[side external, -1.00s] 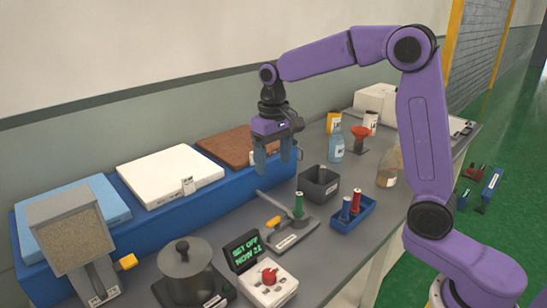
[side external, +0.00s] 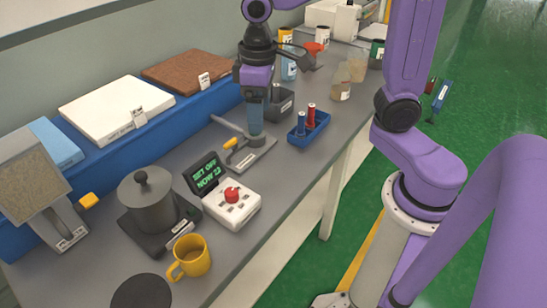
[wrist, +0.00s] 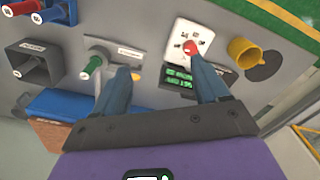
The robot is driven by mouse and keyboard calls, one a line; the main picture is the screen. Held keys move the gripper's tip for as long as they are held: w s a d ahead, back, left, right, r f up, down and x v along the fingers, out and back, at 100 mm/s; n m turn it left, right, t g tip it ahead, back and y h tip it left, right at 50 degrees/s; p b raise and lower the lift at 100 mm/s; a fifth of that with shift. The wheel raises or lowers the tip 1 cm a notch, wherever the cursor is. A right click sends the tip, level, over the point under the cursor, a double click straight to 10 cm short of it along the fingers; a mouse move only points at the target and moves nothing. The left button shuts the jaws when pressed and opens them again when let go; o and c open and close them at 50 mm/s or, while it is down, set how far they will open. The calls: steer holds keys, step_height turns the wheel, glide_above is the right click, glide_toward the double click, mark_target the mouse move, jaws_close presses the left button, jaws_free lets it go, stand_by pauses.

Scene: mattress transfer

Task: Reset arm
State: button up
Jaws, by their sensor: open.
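My gripper (side external: 256,138) points down over the bench, low at the grey fixture with a lever (side external: 238,153). In the wrist view my gripper (wrist: 160,72) has its two blue fingers spread apart with nothing between them. A green peg (wrist: 91,67) on the fixture shows to the left of the left finger. In the side view the gripper hides that peg. Whether a finger touches the fixture is unclear.
Blue, white (side external: 115,108) and brown (side external: 187,72) slabs lie on a blue platform (side external: 190,108). Near the gripper stand a grey bin (side external: 281,103), a blue peg tray (side external: 309,127), a display (side external: 204,174) and a red-knobbed box (side external: 231,205). A pot (side external: 150,205) and yellow mug (side external: 192,256) stand in front.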

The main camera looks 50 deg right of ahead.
steer(key=s+d+f+n, duration=0.2)
steer(key=s+n, duration=0.1)
steer(key=s, duration=0.6)
steer(key=s+d+f+n, duration=0.1)
steer(key=s+n, duration=0.3)
steer(key=s, duration=0.5)
steer(key=shift+d+f, duration=0.35)
steer(key=shift+d, duration=0.5)
